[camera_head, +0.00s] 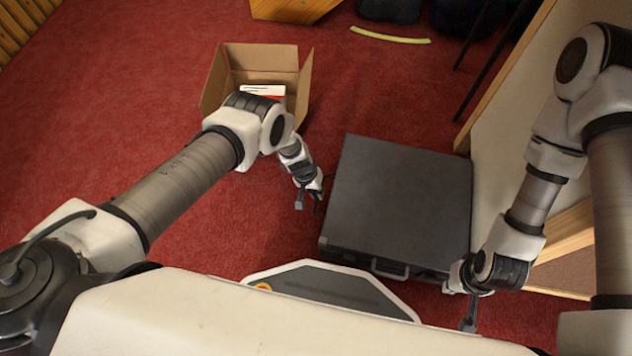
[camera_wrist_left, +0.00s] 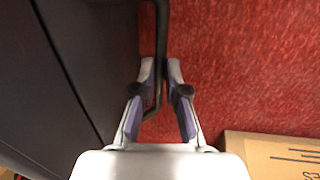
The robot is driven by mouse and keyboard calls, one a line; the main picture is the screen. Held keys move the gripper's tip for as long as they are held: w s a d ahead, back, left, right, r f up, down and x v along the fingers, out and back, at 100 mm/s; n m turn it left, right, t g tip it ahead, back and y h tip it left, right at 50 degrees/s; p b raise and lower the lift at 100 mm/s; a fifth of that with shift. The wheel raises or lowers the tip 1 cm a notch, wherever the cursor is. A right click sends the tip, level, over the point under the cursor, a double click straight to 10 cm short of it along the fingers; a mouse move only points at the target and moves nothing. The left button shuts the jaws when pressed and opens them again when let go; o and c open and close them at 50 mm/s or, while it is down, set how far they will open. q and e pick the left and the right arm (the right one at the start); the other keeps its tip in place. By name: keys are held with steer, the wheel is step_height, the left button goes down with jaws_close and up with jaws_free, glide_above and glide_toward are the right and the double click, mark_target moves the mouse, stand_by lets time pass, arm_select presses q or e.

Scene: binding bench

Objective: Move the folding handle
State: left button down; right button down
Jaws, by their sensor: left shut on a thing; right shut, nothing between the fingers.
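A dark grey case (camera_head: 400,200) lies flat on the red carpet, right of centre in the head view. A thin black folding handle (camera_wrist_left: 162,25) stands out from its left side. My left gripper (camera_head: 311,194) is beside that side of the case. In the left wrist view my left gripper (camera_wrist_left: 161,72) is shut on the folding handle, with a finger on each side of the bar. The case's dark side (camera_wrist_left: 75,60) fills the left of that view. My right gripper (camera_head: 469,318) is shut and empty, near the case's front right corner.
An open cardboard box (camera_head: 218,82) with a white and red item (camera_head: 264,91) stands behind my left arm; its edge shows in the left wrist view (camera_wrist_left: 260,150). A second, grey handle (camera_head: 389,268) is on the case's front. A pale panel (camera_head: 500,125) stands at right. Carpet left is clear.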

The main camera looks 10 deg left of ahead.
arm_select(q)
steer(key=shift+h+p, duration=0.35)
steer(key=shift+h, duration=0.05)
steer(key=shift+d+f+h, duration=0.1)
steer(key=shift+f+h, duration=0.25)
steer(key=shift+h, duration=0.15)
steer(key=shift+d+f+h+b, duration=0.25)
steer(key=shift+f+h+b, duration=0.3)
steer(key=shift+h+b, duration=0.3)
steer(key=shift+d+f+h+b, duration=0.2)
steer(key=shift+h+b, duration=0.4)
steer(key=shift+d+f+h+b, duration=0.15)
steer(key=shift+h+b, duration=0.4)
steer(key=shift+s+d+r+h+b, duration=0.1)
steer(key=shift+d+h+b, duration=0.2)
steer(key=shift+h+b, duration=0.5)
arm_select(e)
steer(key=shift+f, duration=1.9)
arm_select(q)
steer(key=c, duration=1.2)
jaws_free()
steer(key=shift+d, duration=0.1)
